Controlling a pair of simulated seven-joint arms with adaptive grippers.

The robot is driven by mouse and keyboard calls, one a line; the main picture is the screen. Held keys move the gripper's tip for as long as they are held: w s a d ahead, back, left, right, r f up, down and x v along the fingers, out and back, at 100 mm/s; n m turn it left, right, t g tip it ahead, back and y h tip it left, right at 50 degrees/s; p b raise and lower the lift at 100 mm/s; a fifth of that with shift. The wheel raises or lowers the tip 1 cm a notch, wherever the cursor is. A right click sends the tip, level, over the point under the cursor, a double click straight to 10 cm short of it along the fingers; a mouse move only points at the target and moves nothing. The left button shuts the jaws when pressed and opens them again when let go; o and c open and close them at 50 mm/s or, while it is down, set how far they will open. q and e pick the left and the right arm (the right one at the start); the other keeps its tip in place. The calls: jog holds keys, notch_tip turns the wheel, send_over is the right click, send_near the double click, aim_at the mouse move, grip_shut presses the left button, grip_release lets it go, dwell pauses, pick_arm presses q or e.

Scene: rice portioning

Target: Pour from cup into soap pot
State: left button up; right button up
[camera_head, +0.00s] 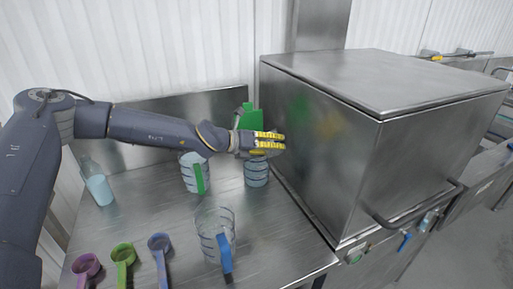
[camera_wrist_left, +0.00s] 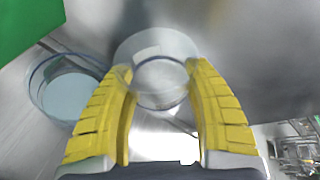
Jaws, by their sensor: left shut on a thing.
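My left gripper (camera_head: 270,142) has yellow fingers and is at the back right of the steel counter, beside the large steel box. In the left wrist view the fingers (camera_wrist_left: 163,95) are shut on a clear cup (camera_wrist_left: 158,48). Its contents cannot be told, and it hardly shows in the head view. A clear container with pale contents (camera_head: 256,174) stands on the counter just below the gripper. A round clear container with pale contents (camera_wrist_left: 68,88) shows left of the fingers in the wrist view. Which container is the soap pot is unclear. My right gripper is out of view.
Clear jugs with a green handle (camera_head: 199,180) and a blue handle (camera_head: 225,258) stand on the counter. A bottle (camera_head: 97,186) is at the left. Purple (camera_head: 87,266), green (camera_head: 123,253) and blue (camera_head: 159,243) scoops lie in front. The steel box (camera_head: 325,160) blocks the right.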

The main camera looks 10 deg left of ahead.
pick_arm(q)
jog(key=shift+s+d+f+m+y, duration=0.3)
jog(key=shift+s+d+m, duration=0.1)
jog(key=shift+m, duration=0.1)
notch_tip(320, 180, down, 7)
jog(key=s+d+m+t+y, duration=0.2)
jog(key=m, duration=0.2)
jog(key=shift+d+p, duration=0.35)
jog(key=shift+p, duration=0.1)
jog(key=shift+y, duration=0.4)
jog(key=s+d+r, duration=0.1)
jog(key=s+r, duration=0.2)
jog(key=s, duration=0.9)
jog(key=shift+d, duration=0.25)
jog(key=shift+w, duration=0.1)
dwell(0.4)
